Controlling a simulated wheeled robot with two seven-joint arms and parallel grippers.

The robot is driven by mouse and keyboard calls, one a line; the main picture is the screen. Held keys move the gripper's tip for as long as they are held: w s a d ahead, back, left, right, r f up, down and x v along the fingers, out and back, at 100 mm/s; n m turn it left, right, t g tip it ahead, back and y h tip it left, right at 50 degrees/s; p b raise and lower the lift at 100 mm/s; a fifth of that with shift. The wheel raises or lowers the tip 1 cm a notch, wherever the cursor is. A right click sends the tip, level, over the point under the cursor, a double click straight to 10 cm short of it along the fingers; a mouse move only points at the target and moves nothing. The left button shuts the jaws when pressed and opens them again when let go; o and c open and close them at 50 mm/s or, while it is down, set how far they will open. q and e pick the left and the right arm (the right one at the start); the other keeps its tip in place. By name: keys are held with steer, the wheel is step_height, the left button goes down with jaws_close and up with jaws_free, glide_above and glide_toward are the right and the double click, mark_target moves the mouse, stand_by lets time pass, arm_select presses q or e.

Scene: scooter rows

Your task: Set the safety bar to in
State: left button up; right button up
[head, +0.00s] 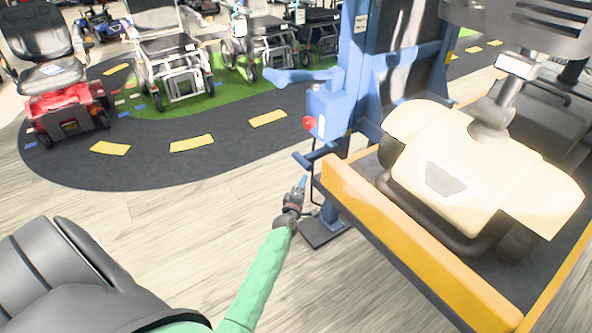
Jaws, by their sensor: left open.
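A blue lift column (362,70) stands right of centre with a blue control box (327,112) carrying a red button. A blue padded bar (300,76) sticks out from the column to the left, above the box. It may be the safety bar; I cannot tell for sure. A yellow-edged platform (420,245) sits at the column's foot. My left gripper (299,186) is at the end of the green-sleeved arm, left of the platform's near corner and below the control box. It is open, small in the view, and appears empty. My right gripper is not in view.
A cream mobility scooter (455,165) stands on the platform. A red scooter (68,105) and several wheelchairs (172,65) stand at the back left.

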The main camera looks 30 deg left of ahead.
mark_target(297, 156)
arm_select(q)
steer(key=w+a+r+n+y, duration=0.1)
steer(key=w+a, duration=0.1)
steer(key=w+a+r+n+y+b, duration=0.1)
steer(key=w+a+n, duration=0.1)
steer(key=w+a, duration=0.1)
steer(key=w+a+r+n, duration=0.1)
steer(key=w+a+r, duration=0.1)
steer(key=w+a, duration=0.1)
steer(key=shift+w+a+r+y, duration=0.1)
steer(key=shift+w+a+y, duration=0.05)
steer(key=shift+y, duration=0.25)
steer(key=shift+w+a, duration=0.15)
steer(key=shift+w, duration=0.2)
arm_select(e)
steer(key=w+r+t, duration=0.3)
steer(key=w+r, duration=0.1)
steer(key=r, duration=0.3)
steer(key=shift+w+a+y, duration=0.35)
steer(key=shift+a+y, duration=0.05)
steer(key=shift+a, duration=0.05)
